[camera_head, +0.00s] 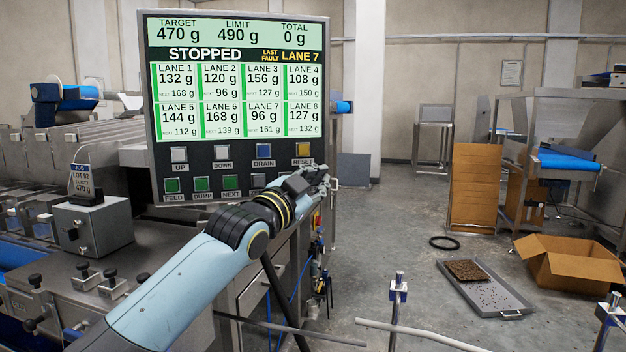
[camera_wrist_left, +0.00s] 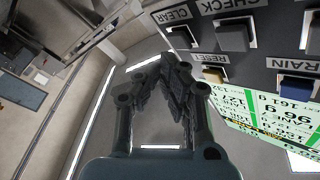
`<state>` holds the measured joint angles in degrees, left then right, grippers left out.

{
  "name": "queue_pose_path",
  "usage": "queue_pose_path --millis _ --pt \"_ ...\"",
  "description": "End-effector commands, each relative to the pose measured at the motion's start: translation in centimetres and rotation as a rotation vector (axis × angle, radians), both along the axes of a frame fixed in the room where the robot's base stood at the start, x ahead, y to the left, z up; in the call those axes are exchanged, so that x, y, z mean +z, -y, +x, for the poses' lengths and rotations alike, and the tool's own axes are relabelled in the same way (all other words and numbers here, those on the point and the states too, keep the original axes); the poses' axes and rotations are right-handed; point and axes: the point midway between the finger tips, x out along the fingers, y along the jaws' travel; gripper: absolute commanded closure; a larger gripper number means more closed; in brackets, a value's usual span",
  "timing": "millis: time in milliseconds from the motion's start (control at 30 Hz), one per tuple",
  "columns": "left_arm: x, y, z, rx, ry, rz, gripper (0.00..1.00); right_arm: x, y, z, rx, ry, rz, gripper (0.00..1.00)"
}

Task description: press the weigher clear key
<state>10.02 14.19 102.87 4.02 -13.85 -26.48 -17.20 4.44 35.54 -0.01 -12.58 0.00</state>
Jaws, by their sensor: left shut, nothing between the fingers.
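The weigher panel (camera_head: 238,108) stands upright with a lit screen reading STOPPED above two rows of keys. The clear key (camera_wrist_left: 183,38), dark with its CLEAR label, sits at the end of its row in the left wrist view. In the head view my left gripper hides it. My left gripper (camera_head: 323,173) is shut and empty in front of the panel's lower right corner. In the left wrist view its fingertips (camera_wrist_left: 173,62) are close beside the clear key; I cannot tell whether they touch. My right gripper is in neither view.
Next to the clear key are the check key (camera_wrist_left: 232,38) and the yellow reset key (camera_head: 303,149). The blue drain key (camera_head: 264,151) is further left. A tray (camera_head: 502,300) and a cardboard box (camera_head: 572,265) lie on the floor at right.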

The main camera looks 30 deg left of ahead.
Motion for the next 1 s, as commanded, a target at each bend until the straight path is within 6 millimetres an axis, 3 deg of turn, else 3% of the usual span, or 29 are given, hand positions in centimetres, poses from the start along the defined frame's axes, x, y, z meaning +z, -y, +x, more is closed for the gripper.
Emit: queue_pose_path --millis 1000 --pt "0.04 -0.60 0.60 0.000 0.000 0.000 1.00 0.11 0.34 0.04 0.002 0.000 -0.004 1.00"
